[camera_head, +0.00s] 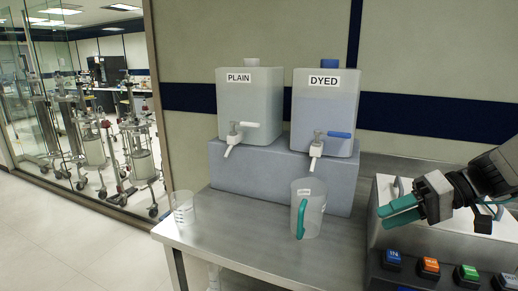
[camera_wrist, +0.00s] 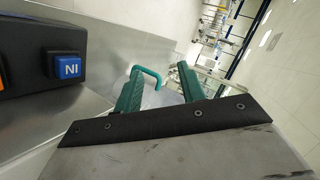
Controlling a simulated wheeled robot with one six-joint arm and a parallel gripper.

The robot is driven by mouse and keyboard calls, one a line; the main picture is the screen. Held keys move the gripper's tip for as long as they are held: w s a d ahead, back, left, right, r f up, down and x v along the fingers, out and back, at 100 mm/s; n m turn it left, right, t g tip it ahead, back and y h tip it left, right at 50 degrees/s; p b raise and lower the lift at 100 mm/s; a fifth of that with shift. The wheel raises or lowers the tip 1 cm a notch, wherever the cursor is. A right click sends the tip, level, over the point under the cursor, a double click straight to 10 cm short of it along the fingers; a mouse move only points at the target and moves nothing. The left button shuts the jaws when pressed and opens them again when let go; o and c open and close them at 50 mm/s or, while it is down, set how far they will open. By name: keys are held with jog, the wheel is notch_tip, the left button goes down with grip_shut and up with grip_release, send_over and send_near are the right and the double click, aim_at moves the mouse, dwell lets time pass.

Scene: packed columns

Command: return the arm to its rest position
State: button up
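My gripper (camera_head: 384,212) has teal fingers and is held in the air at the right of the head view, above and beside the button panel. In the wrist view the fingers (camera_wrist: 158,78) stand apart, with nothing visibly gripped between them. A clear jug (camera_head: 312,212) with a teal handle stands upright on the metal table, left of my gripper and apart from it. A teal curved piece beside one finger in the wrist view looks like the jug's handle (camera_wrist: 153,74).
A PLAIN tank (camera_head: 250,103) and a DYED tank (camera_head: 325,112) with taps stand on a grey block (camera_head: 262,170). A clear beaker (camera_head: 183,208) stands at the table's left (camera_head: 235,240). A panel with several coloured buttons, one blue (camera_head: 393,257), lies below my arm. Open floor lies left.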

jog(key=s+f+m+h, duration=0.1)
jog(key=s+m+h, duration=0.2)
jog(key=s+h, duration=0.8)
jog(key=s, duration=0.6)
jog(key=shift+s+h, duration=0.35)
jog(key=shift+h, duration=0.05)
jog(key=shift+f, duration=0.1)
